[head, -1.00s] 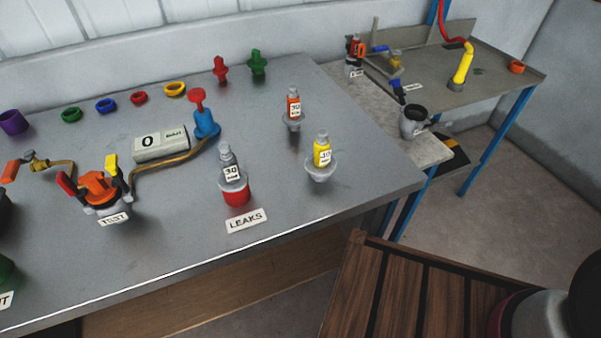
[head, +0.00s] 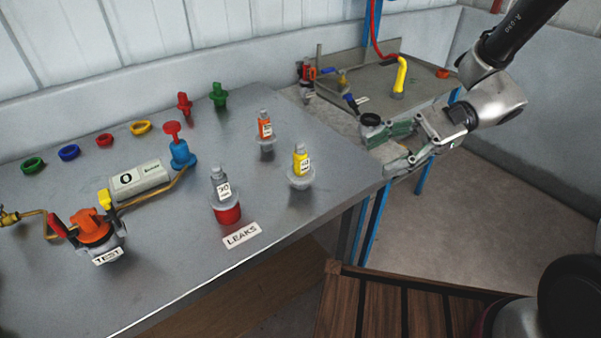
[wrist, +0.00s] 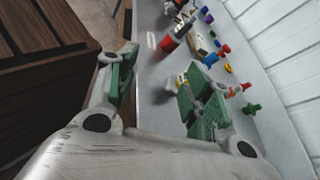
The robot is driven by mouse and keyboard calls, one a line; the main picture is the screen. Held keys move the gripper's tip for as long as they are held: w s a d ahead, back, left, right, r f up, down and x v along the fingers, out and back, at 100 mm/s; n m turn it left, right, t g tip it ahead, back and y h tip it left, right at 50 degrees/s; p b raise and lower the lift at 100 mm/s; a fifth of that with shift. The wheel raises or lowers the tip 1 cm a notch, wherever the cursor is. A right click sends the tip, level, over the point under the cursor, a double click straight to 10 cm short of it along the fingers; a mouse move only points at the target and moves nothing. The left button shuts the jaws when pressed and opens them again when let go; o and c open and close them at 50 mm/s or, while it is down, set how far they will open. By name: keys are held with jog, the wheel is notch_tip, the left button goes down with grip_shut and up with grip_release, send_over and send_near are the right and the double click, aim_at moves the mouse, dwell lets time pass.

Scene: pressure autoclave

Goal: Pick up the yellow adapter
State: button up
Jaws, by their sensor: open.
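The yellow adapter (head: 301,163) stands upright on the grey table, with a grey top, a pale flared base and a white number label. In the wrist view a small part of the yellow adapter (wrist: 181,79) shows by the tip of the right finger, which hides the rest. My gripper (head: 376,151) is open and empty at the table's right edge, to the right of the adapter and apart from it. In the wrist view my gripper (wrist: 155,75) has its green-padded fingers wide apart.
An orange adapter (head: 265,128) stands behind the yellow one, and a grey adapter with a red base (head: 227,212) stands to its left. The LEAKS label (head: 242,235) lies in front. A test valve assembly (head: 94,230) is further left. A wooden slatted surface (head: 390,302) lies below right.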

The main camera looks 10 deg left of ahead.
aim_at(300, 161)
jog(key=w+a+f+m+y, duration=0.1)
jog(key=a+f+m, duration=0.1)
jog(key=a, duration=0.1)
jog(key=w+a+f+m+t+y, duration=0.1)
jog(key=w+a+f+m+y, duration=0.1)
jog(key=a+f, duration=0.1)
jog(key=w+a+f+m+y, duration=0.2)
jog(key=a, duration=0.1)
jog(key=shift+a+f, duration=0.35)
jog(key=shift+a, duration=0.05)
jog(key=shift+m+t, duration=0.3)
jog(key=shift+t, duration=0.1)
jog(key=x, duration=0.8)
jog(key=shift+s+d+r, duration=0.1)
jog(key=shift+s+r, duration=0.1)
grip_shut()
